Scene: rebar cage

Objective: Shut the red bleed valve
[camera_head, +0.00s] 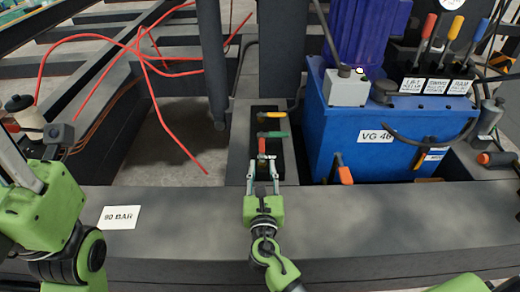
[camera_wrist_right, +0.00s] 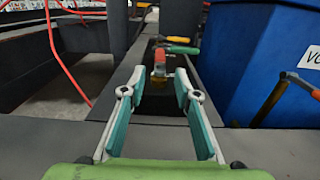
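The red bleed valve (camera_head: 262,148) sits on a dark plate, its handle pointing toward me, nearest in a short row of valves. In the right wrist view the red handle (camera_wrist_right: 160,56) shows end-on above a brass-coloured body. My right gripper (camera_head: 264,172) is open, with one finger on each side of the line of the red handle. In the right wrist view the fingertips (camera_wrist_right: 161,74) are apart, with the valve between or just beyond them; contact cannot be made out. My left gripper (camera_head: 18,165) shows only in part at the left edge, its fingers unclear.
Green-handled (camera_head: 272,134) and yellow-handled (camera_head: 275,115) valves stand just behind the red one. A blue tank (camera_head: 400,125) stands close on the right, with an orange-tipped lever (camera_head: 343,172) at its front. Red hoses (camera_head: 175,135) hang at left. A "90 BAR" label (camera_head: 119,217) lies on the beam.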

